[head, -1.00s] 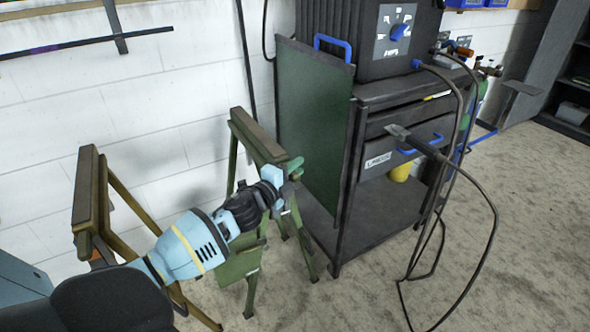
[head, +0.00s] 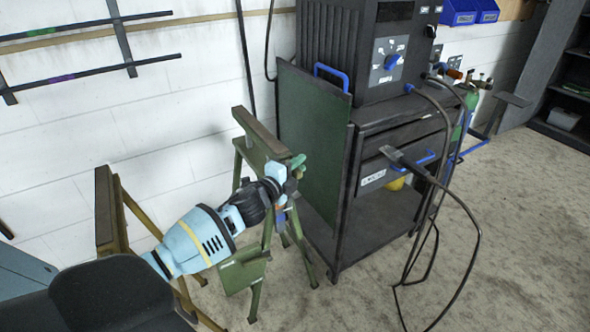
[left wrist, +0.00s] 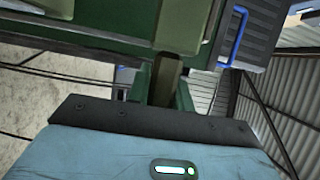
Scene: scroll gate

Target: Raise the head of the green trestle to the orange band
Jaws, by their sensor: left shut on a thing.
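The green trestle (head: 246,271) stands by the wall, left of the welding cart. Its head (head: 262,134) is a beam with a brownish top, held above the frame. My left gripper (head: 287,170) is shut at the near end of this head, and a green piece sticks out past the fingers. In the left wrist view, green trestle parts (left wrist: 178,88) show beyond the wrist, but the fingertips are hidden. A small blue patch shows on the post below the gripper. I cannot make out the orange band clearly. My right gripper is in neither view.
A yellow-brown trestle (head: 106,205) stands at the left, close behind my left arm. A black cart (head: 345,245) with a green side panel (head: 312,140) stands just right of the green trestle. Cables hang at its front. The floor at the right is clear.

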